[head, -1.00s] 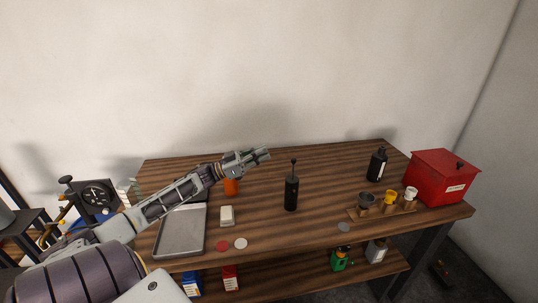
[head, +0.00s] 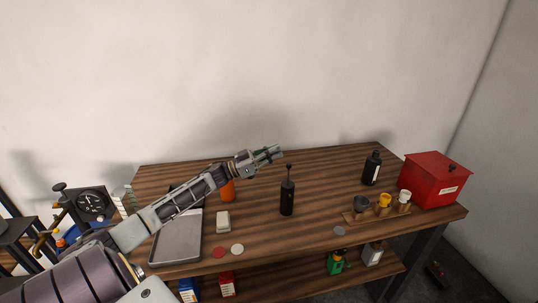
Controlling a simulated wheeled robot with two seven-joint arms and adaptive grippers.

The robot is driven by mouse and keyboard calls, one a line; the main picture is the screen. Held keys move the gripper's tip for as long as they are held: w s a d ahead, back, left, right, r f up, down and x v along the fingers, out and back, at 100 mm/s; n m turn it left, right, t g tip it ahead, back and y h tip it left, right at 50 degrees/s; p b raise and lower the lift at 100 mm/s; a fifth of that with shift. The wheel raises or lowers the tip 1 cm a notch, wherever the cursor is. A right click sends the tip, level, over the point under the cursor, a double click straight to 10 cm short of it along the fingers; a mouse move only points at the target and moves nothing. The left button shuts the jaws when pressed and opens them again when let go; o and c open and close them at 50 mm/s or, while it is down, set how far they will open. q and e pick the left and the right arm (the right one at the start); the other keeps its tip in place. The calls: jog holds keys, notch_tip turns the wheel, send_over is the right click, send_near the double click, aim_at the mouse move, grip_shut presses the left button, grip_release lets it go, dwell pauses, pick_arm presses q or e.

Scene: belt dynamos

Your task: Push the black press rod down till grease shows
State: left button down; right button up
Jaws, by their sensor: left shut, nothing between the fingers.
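The black press rod (head: 289,172) sticks up from a black cylinder body (head: 287,199) that stands upright on the wooden table. A small knob tops the rod, and the rod looks raised. No grease shows that I can make out. My left gripper (head: 277,151) is shut and empty. In the picture it is just up and left of the rod's knob, apart from it. My right gripper is not in view.
A grey tray (head: 178,240), white block (head: 223,221) and orange container (head: 228,191) are on the left of the wooden table (head: 320,220). At right are a black bottle (head: 372,169), a cup rack (head: 376,215) and a red box (head: 435,180).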

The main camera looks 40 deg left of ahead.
aim_at(289, 169)
pick_arm(q)
jog(key=shift+w+d+f+p, duration=0.3)
jog(key=shift+w+d+f, duration=0.25)
jog(key=shift+f, duration=0.2)
jog(key=shift+w+d+f+p, duration=0.25)
jog(key=shift+w+d+f, duration=0.2)
jog(key=shift+f, duration=0.3)
jog(key=shift+f, duration=0.1)
